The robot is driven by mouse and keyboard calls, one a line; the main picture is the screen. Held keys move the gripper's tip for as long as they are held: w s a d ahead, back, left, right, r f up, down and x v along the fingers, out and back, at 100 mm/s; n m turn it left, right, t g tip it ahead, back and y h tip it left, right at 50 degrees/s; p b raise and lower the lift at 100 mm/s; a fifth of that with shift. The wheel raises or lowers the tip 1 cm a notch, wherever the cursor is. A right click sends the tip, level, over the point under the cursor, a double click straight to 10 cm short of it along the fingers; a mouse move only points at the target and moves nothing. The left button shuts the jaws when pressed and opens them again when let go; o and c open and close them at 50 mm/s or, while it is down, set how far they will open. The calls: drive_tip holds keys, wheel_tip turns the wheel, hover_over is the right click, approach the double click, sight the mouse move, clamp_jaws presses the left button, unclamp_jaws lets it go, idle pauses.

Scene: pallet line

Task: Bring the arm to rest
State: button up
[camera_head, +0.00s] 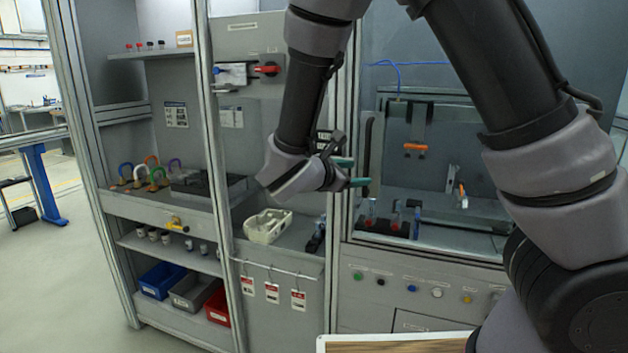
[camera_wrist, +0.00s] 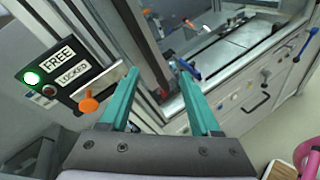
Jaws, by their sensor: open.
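My gripper (camera_head: 356,172) is raised in front of the cabinet, close to the post between the shelf section and the glazed machine section. Its two teal fingers are apart in the wrist view (camera_wrist: 159,95), with nothing between them. My arm arches across the right of the head view and bends down to the gripper.
A beige tray (camera_head: 267,227) sits on the counter below the gripper. Red tags (camera_head: 272,291) hang from a rail. Coloured padlocks (camera_head: 150,174) stand on the left shelf, with bins (camera_head: 195,291) below. A wood-topped surface (camera_head: 400,344) is at the bottom. The floor at left is clear.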

drive_tip(key=s+d+r+m+g+y, duration=0.2)
drive_tip(key=s+d+m+g, duration=0.25)
drive_tip(key=d+m, duration=0.3)
drive_tip(key=s+d+r+m+g+y, duration=0.1)
drive_tip(key=s+d+m+g+y, duration=0.1)
drive_tip(key=s+d+m+g, duration=0.45)
drive_tip(key=s+d+r+m+t+y, duration=0.1)
drive_tip(key=s+r+m+t+y, duration=0.1)
drive_tip(key=r+m, duration=0.4)
drive_tip(key=s+d+r+m+t+y, duration=0.1)
drive_tip(key=s+r+m+t+y, duration=0.2)
drive_tip(key=r+m+t+y, duration=0.1)
drive_tip(key=shift+r+m+t+y, duration=0.3)
drive_tip(key=shift+r+m+y, duration=0.6)
drive_tip(key=shift+r+m, duration=0.4)
